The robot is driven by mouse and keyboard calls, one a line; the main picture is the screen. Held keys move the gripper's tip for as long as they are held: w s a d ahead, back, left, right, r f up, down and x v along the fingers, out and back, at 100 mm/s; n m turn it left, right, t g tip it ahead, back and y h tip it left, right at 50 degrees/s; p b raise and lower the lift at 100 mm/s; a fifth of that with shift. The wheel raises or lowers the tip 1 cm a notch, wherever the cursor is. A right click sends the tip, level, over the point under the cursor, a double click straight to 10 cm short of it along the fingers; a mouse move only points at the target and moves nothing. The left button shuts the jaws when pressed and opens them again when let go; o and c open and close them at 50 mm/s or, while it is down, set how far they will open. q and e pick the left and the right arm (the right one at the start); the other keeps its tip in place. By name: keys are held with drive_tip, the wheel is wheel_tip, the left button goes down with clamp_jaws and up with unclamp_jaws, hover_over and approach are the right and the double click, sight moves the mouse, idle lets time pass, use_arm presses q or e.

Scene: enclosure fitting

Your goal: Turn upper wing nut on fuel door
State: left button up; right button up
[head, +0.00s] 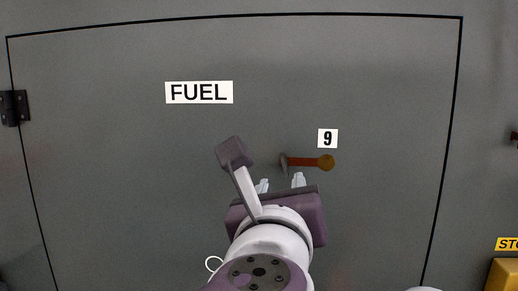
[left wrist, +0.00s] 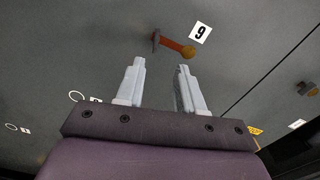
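The grey fuel door (head: 110,150) carries a FUEL label (head: 199,92). Right of its middle, beside a "9" label, is a fitting with a dark upright wing-like piece (head: 284,165) and an orange-brown bar ending in a round knob (head: 326,162). The bar points right, roughly level. I cannot tell for sure that this is the upper wing nut. The fitting also shows in the left wrist view (left wrist: 174,45), beyond the fingertips. My left gripper (head: 280,182) is open and empty, just below the fitting, its two pale fingers apart. My right gripper is not in view.
A hinge (head: 14,107) is on the door's left edge. A yellow box (head: 503,275) stands at the lower right. The door around the fitting is clear.

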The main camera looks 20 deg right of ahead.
use_arm(q)
drive_tip(key=p, duration=0.2)
approach(284, 164)
drive_tip(key=w, duration=0.2)
drive_tip(key=p+x, duration=0.1)
drive_tip(key=x, duration=0.1)
drive_tip(key=p+x, duration=0.1)
drive_tip(key=x, duration=0.1)
drive_tip(key=d+p+x, duration=0.1)
drive_tip(key=x, duration=0.2)
drive_tip(key=shift+s+d, duration=0.1)
drive_tip(key=shift+s, duration=0.3)
drive_tip(key=shift+w+d, duration=0.1)
drive_tip(key=shift+w, duration=0.15)
drive_tip(key=shift+w+f, duration=0.1)
drive_tip(key=shift+w, duration=0.1)
drive_tip(key=shift+s, duration=0.1)
clamp_jaws()
